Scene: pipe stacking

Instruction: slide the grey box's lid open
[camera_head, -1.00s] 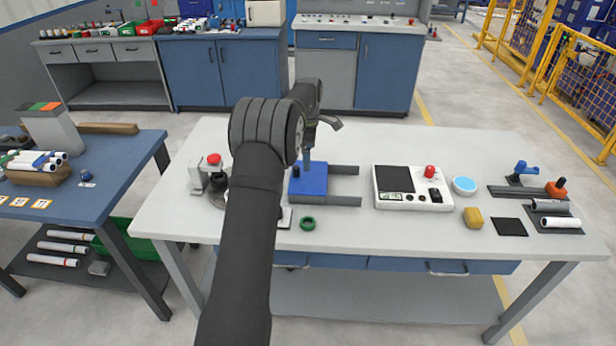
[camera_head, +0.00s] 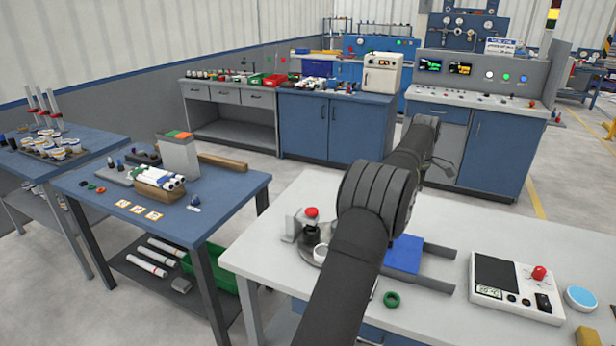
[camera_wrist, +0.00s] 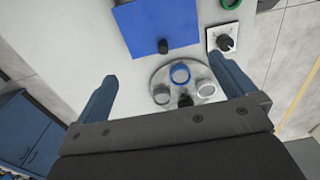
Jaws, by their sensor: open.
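A blue sliding plate (camera_head: 404,254) lies between grey rails (camera_head: 440,250) on the white table, partly behind my arm in the head view. In the wrist view the blue plate (camera_wrist: 152,22) fills the upper middle and has a black knob (camera_wrist: 163,46) near its lower edge. This looks like the lid; I cannot make out the box body under it. My gripper (camera_wrist: 163,90) is open and empty, with its two blue fingers wide apart. In the picture, the knob lies above the gap between the fingers, beyond the tips. In the head view my arm hides the gripper.
A round plate with a blue ring (camera_wrist: 180,73) and small cups shows between the fingers. A dial block (camera_wrist: 224,39) and green ring (camera_wrist: 230,3) are near the blue plate. A red-topped device (camera_head: 311,225) stands left of my arm, and a white instrument (camera_head: 515,287) to the right.

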